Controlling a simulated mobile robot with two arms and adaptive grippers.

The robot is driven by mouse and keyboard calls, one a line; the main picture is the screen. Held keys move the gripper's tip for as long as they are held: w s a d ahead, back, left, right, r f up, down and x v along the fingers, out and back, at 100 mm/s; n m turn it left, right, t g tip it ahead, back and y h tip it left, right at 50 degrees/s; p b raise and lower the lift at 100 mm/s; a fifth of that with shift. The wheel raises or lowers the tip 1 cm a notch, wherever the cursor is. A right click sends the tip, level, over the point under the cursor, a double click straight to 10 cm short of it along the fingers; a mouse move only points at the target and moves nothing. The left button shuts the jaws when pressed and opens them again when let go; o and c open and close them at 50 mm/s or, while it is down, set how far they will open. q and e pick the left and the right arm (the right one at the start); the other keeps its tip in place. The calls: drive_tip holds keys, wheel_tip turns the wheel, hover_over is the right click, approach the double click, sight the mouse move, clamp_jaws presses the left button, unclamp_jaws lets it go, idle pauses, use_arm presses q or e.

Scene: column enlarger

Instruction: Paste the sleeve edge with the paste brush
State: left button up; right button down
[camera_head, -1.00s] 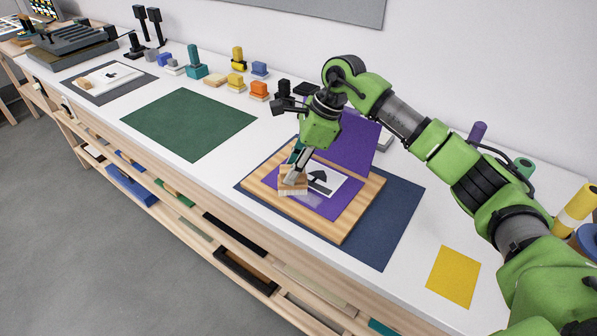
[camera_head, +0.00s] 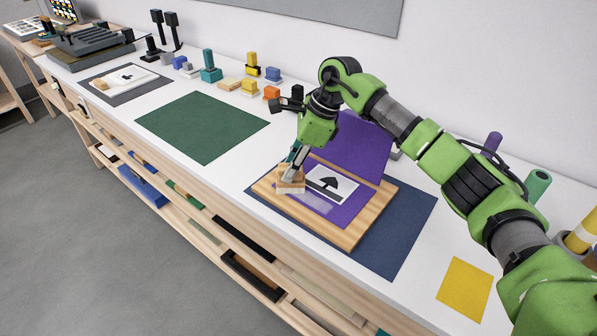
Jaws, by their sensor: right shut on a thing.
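The purple sleeve (camera_head: 352,211) lies open on a wooden board (camera_head: 352,237), its back flap (camera_head: 357,143) raised. A white print with a dark mushroom-like shape (camera_head: 331,184) lies on the sleeve. A pale, glossy strip (camera_head: 315,202) shows on the sleeve in front of the print. My right gripper (camera_head: 297,165) is shut on the paste brush (camera_head: 290,184), a wooden block with pale bristles. The brush is over the board's left corner, left of the print. Whether the bristles touch is unclear. My left gripper is not in view.
The board rests on a dark blue mat (camera_head: 402,232). A green mat (camera_head: 203,126) lies clear to the left, and a yellow sheet (camera_head: 465,288) to the right. Several stamp-like blocks (camera_head: 249,86) stand along the back. Rolls (camera_head: 537,184) stand at the back right.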

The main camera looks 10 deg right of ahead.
drive_tip(key=shift+w+a, duration=0.25)
drive_tip(key=shift+w, duration=0.15)
drive_tip(key=shift+s+d, duration=0.75)
drive_tip(key=shift+s, duration=0.3)
drive_tip(key=shift+s+d, duration=0.7)
drive_tip(key=shift+s, duration=0.3)
drive_tip(key=shift+d, duration=0.1)
drive_tip(key=shift+s+d+b, duration=0.35)
drive_tip(key=shift+s+d, duration=0.35)
drive_tip(key=shift+s, duration=0.25)
drive_tip(key=shift+s+d+b, duration=0.3)
drive_tip(key=shift+s+d, duration=0.35)
drive_tip(key=shift+s, duration=0.3)
drive_tip(key=shift+s+d, duration=0.1)
drive_tip(key=shift+s+d, duration=0.45)
drive_tip(key=shift+s, duration=0.1)
drive_tip(key=shift+s+d+b, duration=0.35)
drive_tip(key=shift+s+d, duration=0.1)
drive_tip(key=shift+s, duration=0.25)
drive_tip(key=shift+s+d+b, duration=0.3)
drive_tip(key=shift+s+d, duration=0.15)
drive_tip(key=shift+s, duration=0.2)
